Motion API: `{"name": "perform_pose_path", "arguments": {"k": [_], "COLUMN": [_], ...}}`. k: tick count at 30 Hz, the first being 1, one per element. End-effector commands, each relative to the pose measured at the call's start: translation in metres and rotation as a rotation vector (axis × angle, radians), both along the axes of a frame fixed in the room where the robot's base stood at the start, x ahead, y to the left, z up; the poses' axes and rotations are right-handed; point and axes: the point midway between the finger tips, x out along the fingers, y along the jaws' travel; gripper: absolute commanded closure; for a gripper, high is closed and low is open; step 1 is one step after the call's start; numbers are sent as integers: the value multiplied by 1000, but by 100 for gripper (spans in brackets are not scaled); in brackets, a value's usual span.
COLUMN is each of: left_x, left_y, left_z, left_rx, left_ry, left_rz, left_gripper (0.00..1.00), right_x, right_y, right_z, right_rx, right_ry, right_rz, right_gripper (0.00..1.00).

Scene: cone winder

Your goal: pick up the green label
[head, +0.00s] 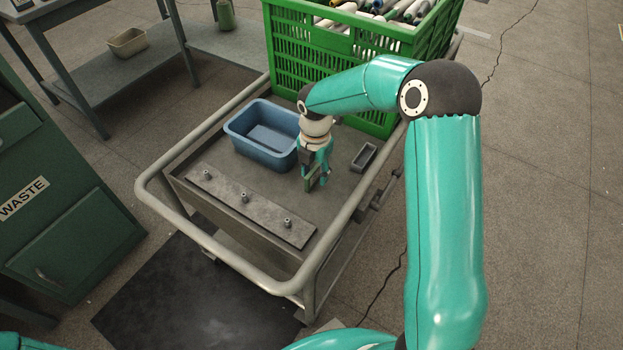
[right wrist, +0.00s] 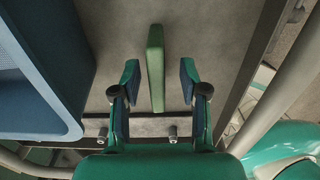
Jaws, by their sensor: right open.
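The green label (right wrist: 156,50) is a narrow green piece seen edge-on in the right wrist view, over the grey cart top. My right gripper (right wrist: 159,72) is open around it, one finger on each side, with a visible gap at both sides. In the head view my right gripper (head: 317,180) points down at the cart top, just right of the blue bin. The label (head: 309,185) is mostly hidden by the fingers there. My left gripper is not in view.
A blue bin (head: 240,130) stands left of the gripper, with a small dark tray (head: 364,157) to its right. A plate with three pegs (head: 245,208) lies nearer the front. A green crate (head: 300,60) of cones stands behind. A rail (head: 190,135) rings the cart (head: 275,195).

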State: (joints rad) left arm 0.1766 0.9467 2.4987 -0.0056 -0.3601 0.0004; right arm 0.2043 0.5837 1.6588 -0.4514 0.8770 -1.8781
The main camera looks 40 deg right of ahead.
Motion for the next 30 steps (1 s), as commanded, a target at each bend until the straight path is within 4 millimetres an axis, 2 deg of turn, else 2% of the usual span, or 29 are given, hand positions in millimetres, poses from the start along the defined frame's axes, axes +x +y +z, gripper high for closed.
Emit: {"name": "perform_pose_path", "arguments": {"k": [2,9,10,23,26,30], "left_x": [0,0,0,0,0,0], "left_y": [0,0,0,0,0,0], "left_z": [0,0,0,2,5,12], "left_rx": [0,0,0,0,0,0], "left_ry": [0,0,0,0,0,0], "left_rz": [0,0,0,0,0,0], "left_gripper": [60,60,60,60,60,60], "right_x": [0,0,0,0,1,1], "right_y": [0,0,0,0,0,0], "right_z": [0,1,1,6,17,44], "right_rx": [0,0,0,-1,-1,-1], "right_ry": [0,0,0,0,-2,-5], "right_rz": [0,0,0,0,0,1], "right_gripper": [58,98,100,100,100,100]}}
